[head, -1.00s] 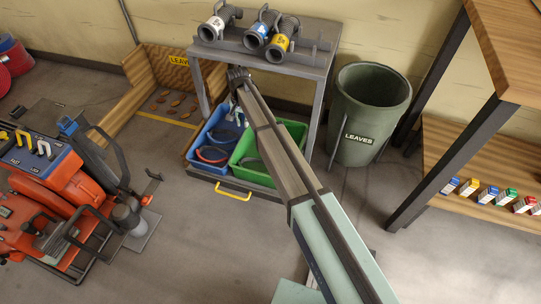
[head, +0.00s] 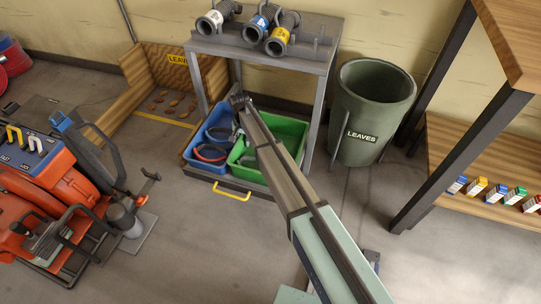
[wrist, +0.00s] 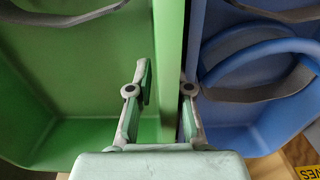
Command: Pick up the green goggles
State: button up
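I cannot clearly make out green goggles. A dark grey strap (wrist: 75,14) curves across the green bin in the wrist view, with a pale green edge beside it that may belong to goggles. The green bin (head: 291,136) stands on the low tray under the bench, right of the blue bin (head: 197,144). My gripper (wrist: 163,92) is open and empty, its fingers apart above the wall between the green bin (wrist: 30,100) and blue bin (wrist: 235,120). In the head view my forearm partly hides the green bin and the fingertips.
Goggles with a blue frame (wrist: 250,50) lie in the blue bin; a red pair (head: 211,158) shows there in the head view. The bench (head: 262,52) stands over the bins with several pipe fittings on top. A leaves barrel (head: 368,105) stands right; an orange machine (head: 60,185) stands left.

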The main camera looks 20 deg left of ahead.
jog(key=shift+f, duration=0.45)
grip_shut()
jog(key=shift+r, duration=0.1)
